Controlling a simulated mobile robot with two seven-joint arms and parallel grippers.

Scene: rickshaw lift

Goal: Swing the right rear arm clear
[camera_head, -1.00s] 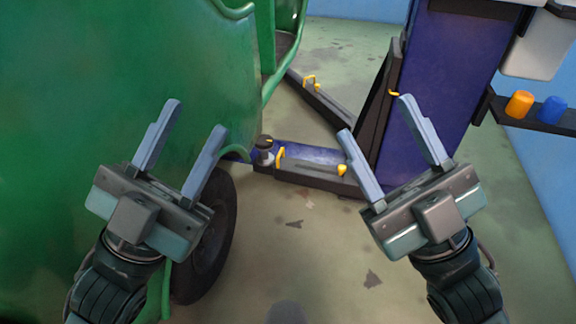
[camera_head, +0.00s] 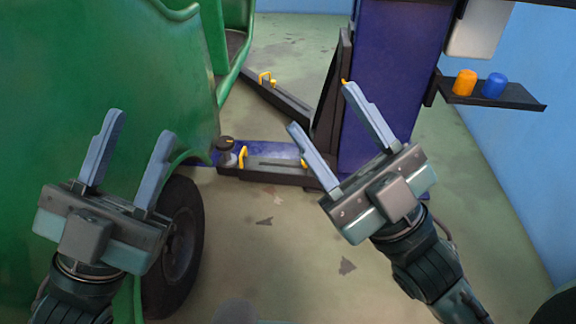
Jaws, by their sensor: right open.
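The lift's dark blue post (camera_head: 392,85) stands right of centre. A near swing arm (camera_head: 275,170), black and blue with yellow handles, runs left from the post's foot. Its round pad end (camera_head: 226,147) lies at the green rickshaw's (camera_head: 150,70) lower edge, by the wheel (camera_head: 180,235). A farther arm (camera_head: 285,103) with a yellow handle (camera_head: 265,78) reaches back left under the rickshaw. My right gripper (camera_head: 318,105) is open and empty, in front of the post's foot, and hides part of the near arm's right end. My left gripper (camera_head: 143,125) is open and empty before the rickshaw's side.
A shelf (camera_head: 495,93) on the post's right holds an orange cylinder (camera_head: 465,83) and a blue cylinder (camera_head: 494,85). A blue wall (camera_head: 525,150) bounds the right. The stained floor (camera_head: 290,260) between my grippers is clear.

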